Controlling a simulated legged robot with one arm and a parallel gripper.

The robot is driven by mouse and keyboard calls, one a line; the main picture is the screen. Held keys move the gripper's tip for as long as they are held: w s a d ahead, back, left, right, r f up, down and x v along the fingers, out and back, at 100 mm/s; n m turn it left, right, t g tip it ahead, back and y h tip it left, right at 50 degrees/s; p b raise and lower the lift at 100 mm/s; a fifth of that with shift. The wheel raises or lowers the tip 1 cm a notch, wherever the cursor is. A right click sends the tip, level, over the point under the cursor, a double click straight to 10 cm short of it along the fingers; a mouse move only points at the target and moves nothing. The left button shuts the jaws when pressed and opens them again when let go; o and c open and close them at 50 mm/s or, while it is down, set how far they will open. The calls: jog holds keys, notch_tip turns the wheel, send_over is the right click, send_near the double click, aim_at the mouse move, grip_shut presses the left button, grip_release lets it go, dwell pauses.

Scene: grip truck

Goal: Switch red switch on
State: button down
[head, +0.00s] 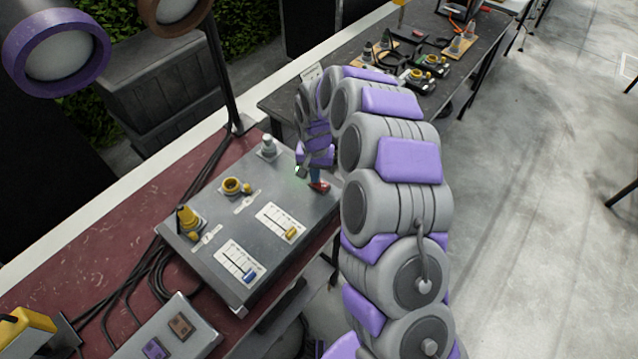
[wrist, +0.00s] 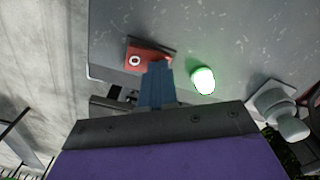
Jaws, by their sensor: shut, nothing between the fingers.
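The red switch (head: 320,187) sits at the right corner of the grey control box (head: 225,262), beneath my gripper in the head view. In the wrist view the red switch (wrist: 140,52) has a white ring mark on its face. My gripper (wrist: 157,66) is shut and empty. Its blue fingers overlap the near right part of the switch, hiding some of it. I cannot tell whether they touch. A lamp (wrist: 203,80) beside the switch glows green. In the head view my gripper (head: 315,178) stands right over the switch.
The box also carries a blue slider (head: 249,275), a yellow slider (head: 291,233), a yellow ring socket (head: 232,186), a yellow plug (head: 187,219) and a grey connector (head: 268,146). Black cables (head: 152,270) lie left of the box. A dark table (head: 285,103) with parts stands behind.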

jog(key=shift+r, duration=0.1)
jog(key=shift+r+p, duration=1.1)
jog(key=shift+r, duration=2.3)
